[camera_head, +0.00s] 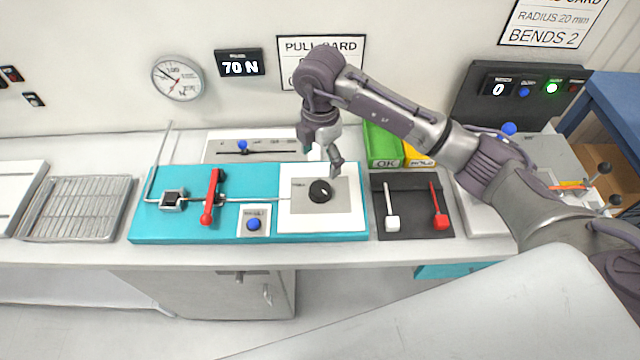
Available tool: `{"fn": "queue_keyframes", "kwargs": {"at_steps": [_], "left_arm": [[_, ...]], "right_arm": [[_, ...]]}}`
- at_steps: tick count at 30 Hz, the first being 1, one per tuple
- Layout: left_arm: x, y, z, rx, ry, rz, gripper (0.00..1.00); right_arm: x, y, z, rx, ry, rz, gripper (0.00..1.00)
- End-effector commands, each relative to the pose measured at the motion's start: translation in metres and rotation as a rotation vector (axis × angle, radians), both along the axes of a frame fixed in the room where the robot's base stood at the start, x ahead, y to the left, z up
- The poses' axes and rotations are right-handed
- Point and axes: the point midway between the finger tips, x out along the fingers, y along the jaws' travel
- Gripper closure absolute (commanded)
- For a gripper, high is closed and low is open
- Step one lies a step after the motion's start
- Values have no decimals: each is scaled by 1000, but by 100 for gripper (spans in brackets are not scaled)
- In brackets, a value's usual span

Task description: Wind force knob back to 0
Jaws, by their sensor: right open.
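The black force knob (321,191) sits on a white and grey plate (350,217) at the right end of the teal rig (190,238). A light mark shows on the knob's face. The display (239,63) on the wall reads 70 N, and a round dial gauge (178,78) hangs to its left. My right gripper (337,172) is open, with its fingers pointing down just above and to the right of the knob; it looks apart from it, though the exact gap is hard to tell. My left gripper is not in view.
A red lever (212,196) and a blue button (253,224) are on the rig left of the knob. A dark panel with a white lever (392,219) and a red lever (438,217) lies to the right. Green (384,150) and yellow bins stand behind.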

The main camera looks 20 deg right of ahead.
Motion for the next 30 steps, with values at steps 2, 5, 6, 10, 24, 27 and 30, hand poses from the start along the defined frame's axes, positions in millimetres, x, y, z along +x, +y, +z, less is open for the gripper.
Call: {"fn": "queue_keyframes", "kwargs": {"at_steps": [2, 5, 6, 10, 24, 27, 30], "left_arm": [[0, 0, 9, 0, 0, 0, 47], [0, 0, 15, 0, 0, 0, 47], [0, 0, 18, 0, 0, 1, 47], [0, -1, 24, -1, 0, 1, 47], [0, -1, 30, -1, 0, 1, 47], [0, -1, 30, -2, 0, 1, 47], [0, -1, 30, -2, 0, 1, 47]], "right_arm": [[-1, 0, -16, 0, 7, 0, 20], [-2, 1, -38, 1, 7, 0, 20], [-1, 0, -46, 1, 6, 0, 20], [-1, 1, -73, 2, 6, 1, 20], [0, 1, -110, 4, -1, 4, 20], [0, 1, -110, 4, -1, 4, 20], [0, 1, -109, 4, -1, 4, 29]]}}
